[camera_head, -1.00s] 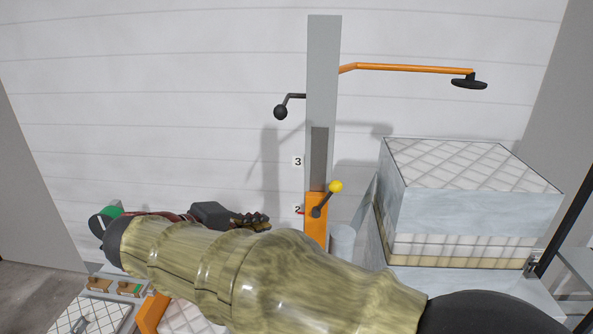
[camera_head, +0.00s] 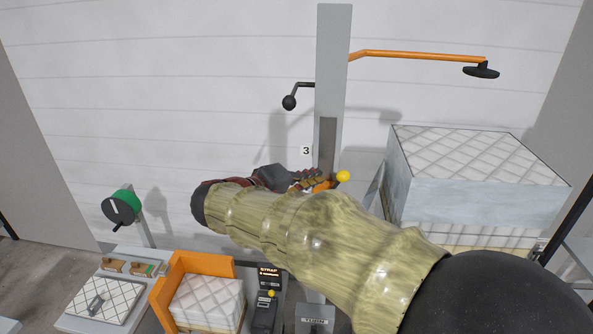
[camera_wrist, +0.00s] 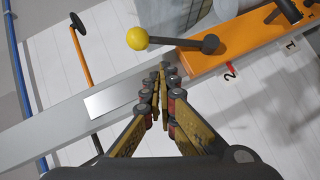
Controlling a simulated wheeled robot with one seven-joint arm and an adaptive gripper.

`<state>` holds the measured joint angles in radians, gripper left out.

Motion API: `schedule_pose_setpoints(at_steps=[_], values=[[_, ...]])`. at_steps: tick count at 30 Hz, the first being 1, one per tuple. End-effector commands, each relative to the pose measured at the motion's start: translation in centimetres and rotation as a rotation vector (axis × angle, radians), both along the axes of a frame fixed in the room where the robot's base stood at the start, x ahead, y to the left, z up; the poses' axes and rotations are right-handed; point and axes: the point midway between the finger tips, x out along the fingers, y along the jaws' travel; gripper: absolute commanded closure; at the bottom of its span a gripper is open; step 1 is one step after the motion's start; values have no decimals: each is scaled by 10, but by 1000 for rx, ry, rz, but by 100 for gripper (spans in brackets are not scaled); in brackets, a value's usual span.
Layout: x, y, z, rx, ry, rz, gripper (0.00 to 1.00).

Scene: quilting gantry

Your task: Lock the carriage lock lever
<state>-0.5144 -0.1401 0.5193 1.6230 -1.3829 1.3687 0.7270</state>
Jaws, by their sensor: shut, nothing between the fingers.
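The carriage lock lever ends in a yellow ball knob (camera_head: 343,176). In the wrist view, the knob (camera_wrist: 138,38) sits on a dark lever arm (camera_wrist: 180,42) that pivots on the orange carriage (camera_wrist: 240,42). The carriage rides on a grey post (camera_head: 332,60). My gripper (camera_wrist: 160,76) is shut and empty, its fingertips in front of the post, close to the lever and just off the carriage's end. I see no clear contact with the lever. In the head view, my gripper (camera_head: 312,180) is left of the knob, and my arm hides most of the carriage.
A black-knobbed crank (camera_head: 289,102) and an orange arm with a black disc (camera_head: 481,71) stick out from the post. A quilted block stack (camera_head: 475,185) stands close on the right. Below left are a green-and-black dial (camera_head: 122,207) and an orange corner fence (camera_head: 190,262).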

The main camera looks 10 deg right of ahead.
Motion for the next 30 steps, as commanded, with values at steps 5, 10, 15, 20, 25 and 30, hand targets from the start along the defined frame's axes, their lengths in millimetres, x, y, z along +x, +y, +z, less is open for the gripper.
schedule_pose_setpoints(at_steps=[5, 10, 15, 20, 25, 30], values=[[-4, -16, -6, 0, 0, -1, 100], [-5, -21, -8, 1, -1, 0, 100], [-5, -21, -9, 1, -1, 0, 100], [-5, -21, -9, 4, -2, 0, 100], [-6, -28, -15, 38, -14, -2, 100], [-9, -36, -18, 96, -33, -2, 100]])
